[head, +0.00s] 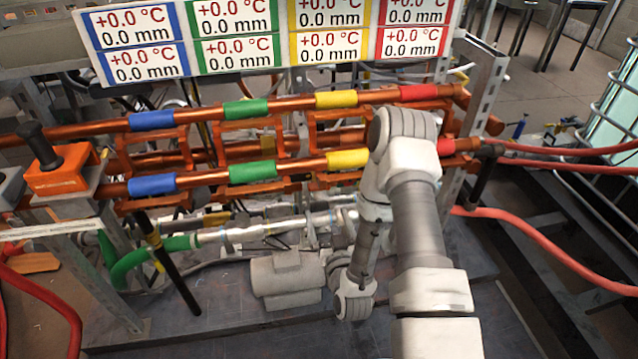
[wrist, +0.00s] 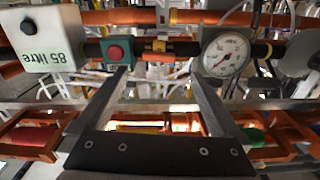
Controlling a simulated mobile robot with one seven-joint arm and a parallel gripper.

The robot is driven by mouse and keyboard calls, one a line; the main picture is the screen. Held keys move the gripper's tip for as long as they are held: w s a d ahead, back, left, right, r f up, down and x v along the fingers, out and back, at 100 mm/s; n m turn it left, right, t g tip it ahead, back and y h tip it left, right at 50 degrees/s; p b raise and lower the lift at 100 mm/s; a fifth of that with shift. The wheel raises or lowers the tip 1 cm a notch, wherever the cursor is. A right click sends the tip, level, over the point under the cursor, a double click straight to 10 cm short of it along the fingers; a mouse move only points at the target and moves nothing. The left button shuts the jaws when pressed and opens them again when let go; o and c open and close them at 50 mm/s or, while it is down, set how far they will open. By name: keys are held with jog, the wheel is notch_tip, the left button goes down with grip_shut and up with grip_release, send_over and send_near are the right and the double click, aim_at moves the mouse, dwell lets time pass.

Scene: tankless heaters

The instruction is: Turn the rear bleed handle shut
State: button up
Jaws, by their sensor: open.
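My gripper (wrist: 161,76) shows in the wrist view with its two grey fingers spread wide and nothing between them. Beyond the fingertips, a small brass fitting (wrist: 158,46) sits on a dark horizontal pipe, roughly centred in the gap and apart from the fingers. I cannot tell whether this fitting carries the rear bleed handle; no handle shows clearly in either view. In the head view my arm reaches over the copper pipes and bends down, and the gripper is not discernible there.
Copper pipes (head: 205,178) with coloured bands cross the head view below a display panel (head: 270,35). Red hoses (head: 560,250) run right.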

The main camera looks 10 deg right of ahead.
aim_at(319, 190)
jog(key=w, duration=1.1)
jog(key=shift+b, duration=0.35)
jog(key=c, duration=1.2)
jog(key=shift+f, duration=0.1)
jog(key=shift+c, duration=0.2)
